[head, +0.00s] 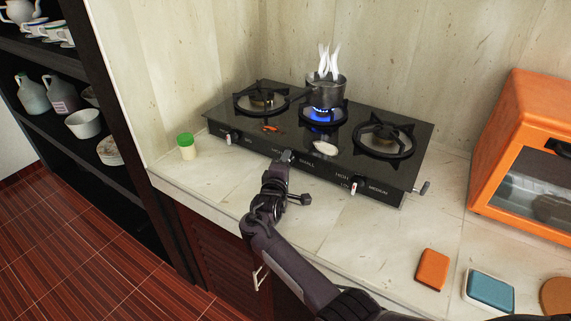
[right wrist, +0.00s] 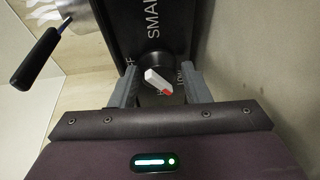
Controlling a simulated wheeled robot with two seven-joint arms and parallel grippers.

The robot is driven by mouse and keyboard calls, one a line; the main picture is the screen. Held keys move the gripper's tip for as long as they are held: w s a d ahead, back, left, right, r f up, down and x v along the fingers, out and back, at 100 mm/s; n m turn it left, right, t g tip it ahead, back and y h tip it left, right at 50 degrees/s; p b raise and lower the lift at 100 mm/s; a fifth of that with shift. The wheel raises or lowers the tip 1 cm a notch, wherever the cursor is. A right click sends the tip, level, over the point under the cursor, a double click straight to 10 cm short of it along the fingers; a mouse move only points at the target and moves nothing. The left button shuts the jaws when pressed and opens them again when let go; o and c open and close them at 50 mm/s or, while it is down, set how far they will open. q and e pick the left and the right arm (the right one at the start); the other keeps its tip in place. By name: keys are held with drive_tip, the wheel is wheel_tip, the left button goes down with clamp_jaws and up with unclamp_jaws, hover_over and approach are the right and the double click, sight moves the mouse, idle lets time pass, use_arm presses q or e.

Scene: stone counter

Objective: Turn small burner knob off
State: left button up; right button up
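The black stove (head: 230,120) stands on the counter with its knobs along the front. A blue flame (head: 320,115) burns under a small pot (head: 326,92) on the middle burner. My right gripper (head: 284,158) is at the middle of the stove's front, covering the small burner knob in the head view. In the right wrist view, this knob (right wrist: 157,78) has a white pointer with a red tip, slanted toward the lower right, below the word SMALL. The right gripper's fingers (right wrist: 160,92) are open on both sides of the knob, with visible gaps. My left gripper is not in view.
Other knobs show at the stove's left (head: 228,138) and right (head: 357,185). A green-lidded jar (head: 187,146) stands left of the stove. An orange toaster oven (head: 525,150) and sponges (head: 433,269) are at the right. A black handle (right wrist: 38,57) shows at left in the wrist view.

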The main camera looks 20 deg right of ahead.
drive_tip(key=v, duration=0.7)
drive_tip(key=shift+s+a, duration=0.2)
drive_tip(key=shift+s, duration=0.15)
